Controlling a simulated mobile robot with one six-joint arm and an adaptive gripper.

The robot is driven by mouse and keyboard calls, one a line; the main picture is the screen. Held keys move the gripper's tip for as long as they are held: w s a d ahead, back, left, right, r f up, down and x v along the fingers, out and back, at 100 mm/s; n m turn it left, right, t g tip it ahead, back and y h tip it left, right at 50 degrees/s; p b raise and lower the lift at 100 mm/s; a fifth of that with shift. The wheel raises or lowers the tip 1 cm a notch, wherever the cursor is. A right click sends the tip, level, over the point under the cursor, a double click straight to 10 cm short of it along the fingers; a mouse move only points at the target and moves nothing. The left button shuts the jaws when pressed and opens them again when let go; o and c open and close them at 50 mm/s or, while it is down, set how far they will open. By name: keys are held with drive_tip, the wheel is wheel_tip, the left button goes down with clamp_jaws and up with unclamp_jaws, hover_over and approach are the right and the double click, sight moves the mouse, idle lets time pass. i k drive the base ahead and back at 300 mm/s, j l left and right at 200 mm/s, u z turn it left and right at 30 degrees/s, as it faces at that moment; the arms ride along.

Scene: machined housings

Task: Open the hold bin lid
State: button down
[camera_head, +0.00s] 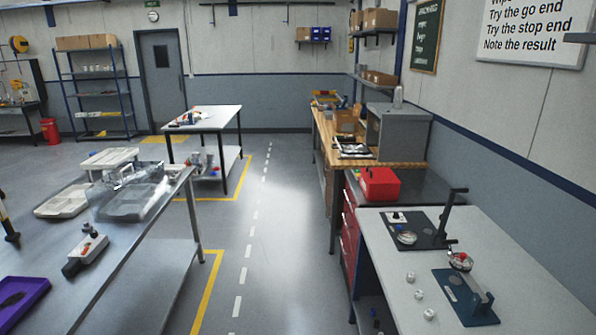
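A red box (379,184) with a closed top stands on the dark worktop at the right, beyond the white table. It looks like the hold bin, but no label on it can be read. Its lid (379,175) appears to be down, with a small dark handle or catch on top. My gripper is not in view, so its state and its distance from the box do not show.
A white table (385,260) at the near right bears test fixtures (468,298) and small round parts. A grey cabinet (398,130) stands behind the red box. A metal table (125,285) with trays is at left. The aisle (270,240) between is clear.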

sight(374, 176)
drive_tip(key=i, duration=1.95)
drive_tip(key=i+z, duration=0.2)
drive_tip(key=i, duration=0.25)
drive_tip(key=i+j+z, duration=0.15)
drive_tip(key=i, duration=0.3)
drive_tip(key=i+j+z, duration=0.2)
drive_tip(key=i, duration=0.25)
drive_tip(key=i+j+z, duration=0.2)
drive_tip(key=i, duration=0.2)
